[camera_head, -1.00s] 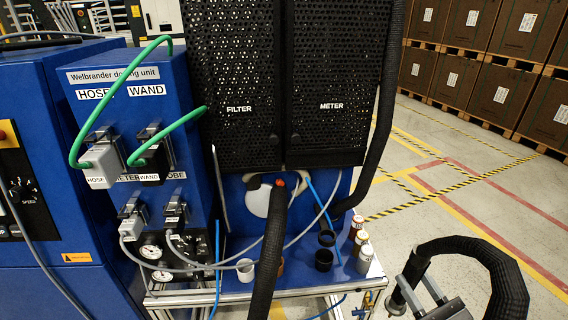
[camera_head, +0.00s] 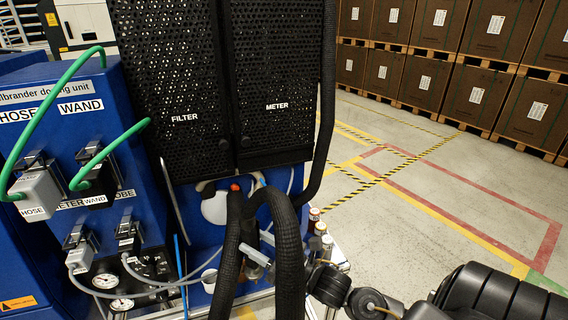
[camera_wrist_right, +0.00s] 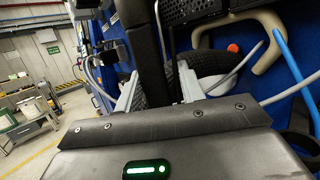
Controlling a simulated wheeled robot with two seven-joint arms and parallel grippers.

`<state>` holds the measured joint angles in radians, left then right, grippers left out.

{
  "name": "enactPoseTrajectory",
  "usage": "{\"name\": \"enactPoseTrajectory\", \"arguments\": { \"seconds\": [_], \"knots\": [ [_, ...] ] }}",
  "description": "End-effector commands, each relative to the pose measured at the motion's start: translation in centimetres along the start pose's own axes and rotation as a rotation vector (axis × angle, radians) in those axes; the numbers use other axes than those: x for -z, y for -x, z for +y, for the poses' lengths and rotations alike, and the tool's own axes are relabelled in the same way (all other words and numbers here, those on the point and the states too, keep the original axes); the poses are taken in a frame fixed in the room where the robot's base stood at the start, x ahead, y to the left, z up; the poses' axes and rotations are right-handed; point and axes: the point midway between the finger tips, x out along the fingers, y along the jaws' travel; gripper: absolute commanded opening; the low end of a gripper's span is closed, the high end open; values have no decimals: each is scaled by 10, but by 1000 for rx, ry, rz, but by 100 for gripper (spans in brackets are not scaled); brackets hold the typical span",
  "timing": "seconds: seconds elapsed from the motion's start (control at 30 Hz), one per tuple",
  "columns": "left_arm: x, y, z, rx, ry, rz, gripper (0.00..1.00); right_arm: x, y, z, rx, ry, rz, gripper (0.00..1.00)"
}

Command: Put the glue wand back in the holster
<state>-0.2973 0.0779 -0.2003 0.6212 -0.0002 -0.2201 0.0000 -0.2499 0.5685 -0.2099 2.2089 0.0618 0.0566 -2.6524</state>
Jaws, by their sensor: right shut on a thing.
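My right gripper (camera_head: 259,250) reaches in from the lower right in the head view, in front of the blue pump frame. It is shut on the dark glue wand, whose black ribbed hose (camera_head: 287,235) arches over and hangs down beside it. In the right wrist view a dark upright tube (camera_wrist_right: 147,50) shows between the two pale fingers of the gripper (camera_wrist_right: 158,92). The wand's tip is hidden behind the hoses, and I cannot make out the holster for certain. My left gripper is out of view.
Another thick black hose (camera_head: 230,260) hangs just left of the gripper. A white cup (camera_head: 209,280) stands at the frame's front, and small bottles (camera_head: 321,232) stand to the right. The dosing unit (camera_head: 95,160) is at left. Open floor (camera_head: 440,190) lies to the right.

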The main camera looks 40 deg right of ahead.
Motion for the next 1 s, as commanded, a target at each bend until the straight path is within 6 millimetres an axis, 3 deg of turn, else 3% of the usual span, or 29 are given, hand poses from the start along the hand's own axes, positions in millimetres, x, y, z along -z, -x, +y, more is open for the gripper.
{"name": "enactPoseTrajectory", "arguments": {
  "seconds": [0.2, 0.4, 0.63, 1.0],
  "knots": [
    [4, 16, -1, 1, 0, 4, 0, -60, -13, -81, 118, 48, 8, 27],
    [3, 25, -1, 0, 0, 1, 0, -110, -16, -136, 218, 68, -4, 27],
    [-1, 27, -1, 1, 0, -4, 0, -135, -15, -159, 266, 71, -16, 27],
    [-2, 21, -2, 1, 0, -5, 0, -128, -13, -160, 268, 71, -17, 27]
  ]
}}
